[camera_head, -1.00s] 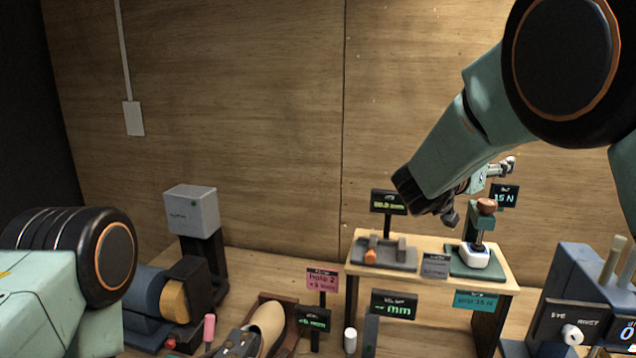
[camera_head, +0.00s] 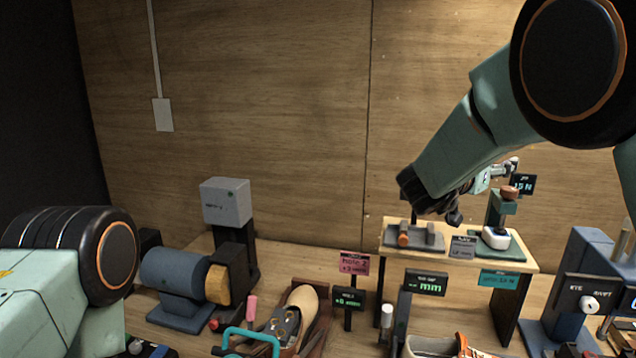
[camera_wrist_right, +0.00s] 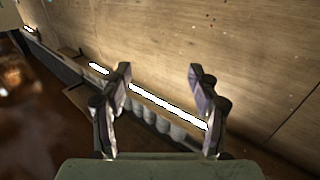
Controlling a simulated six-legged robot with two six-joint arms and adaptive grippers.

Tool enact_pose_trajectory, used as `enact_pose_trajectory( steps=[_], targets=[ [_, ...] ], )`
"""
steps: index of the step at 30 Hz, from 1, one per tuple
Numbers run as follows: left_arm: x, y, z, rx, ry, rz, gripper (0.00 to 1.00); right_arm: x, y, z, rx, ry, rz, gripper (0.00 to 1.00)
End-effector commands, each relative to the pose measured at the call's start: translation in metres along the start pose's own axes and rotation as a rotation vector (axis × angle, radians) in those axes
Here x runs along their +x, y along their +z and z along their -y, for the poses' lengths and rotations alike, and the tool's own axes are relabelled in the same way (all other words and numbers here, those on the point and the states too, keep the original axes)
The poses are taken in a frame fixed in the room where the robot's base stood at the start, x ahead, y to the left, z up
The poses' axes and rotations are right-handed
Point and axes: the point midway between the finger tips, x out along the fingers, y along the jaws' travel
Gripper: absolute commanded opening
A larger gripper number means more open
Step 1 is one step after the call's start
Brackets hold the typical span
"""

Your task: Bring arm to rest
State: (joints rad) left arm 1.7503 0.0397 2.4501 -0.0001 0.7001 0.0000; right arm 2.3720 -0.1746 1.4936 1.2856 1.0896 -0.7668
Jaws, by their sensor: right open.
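My right arm (camera_head: 455,150) comes in from the upper right in the head view and bends down to the left, above the small raised bench. My right gripper (camera_head: 508,167) shows only partly there, small behind the arm. In the right wrist view its two fingers (camera_wrist_right: 158,78) are apart with nothing between them, before the wooden wall. My left arm (camera_head: 75,270) stands at the left edge of the head view. Its gripper is outside the picture.
The raised bench (camera_head: 395,245) holds a small press (camera_head: 508,193) under my right arm. A blue motor-like machine (camera_head: 175,275), a grey box on a stand (camera_head: 226,203), a shoe (camera_head: 302,304) and signs crowd the table. The wooden wall (camera_head: 270,110) stands behind.

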Motion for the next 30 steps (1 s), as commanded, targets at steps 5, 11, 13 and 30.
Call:
enact_pose_trajectory(
  steps=[5, 11, 13, 30],
  targets=[
    [0.000, 0.000, 0.000, 0.000, 0.000, 0.000, 0.00, 0.002, 0.044, -0.003, -0.068, -0.051, 0.039, 0.61],
    [0.000, 0.000, 0.000, 0.000, 0.000, 0.000, 0.00, -0.002, 0.107, -0.009, -0.158, -0.131, 0.106, 0.61],
    [0.000, 0.000, 0.000, 0.000, 0.000, 0.000, 0.00, -0.007, 0.134, -0.014, -0.194, -0.163, 0.139, 0.61],
    [0.000, 0.000, 0.000, 0.000, 0.000, 0.000, 0.00, -0.166, 0.411, -0.145, -0.530, -0.531, 0.755, 0.61]
  ],
)
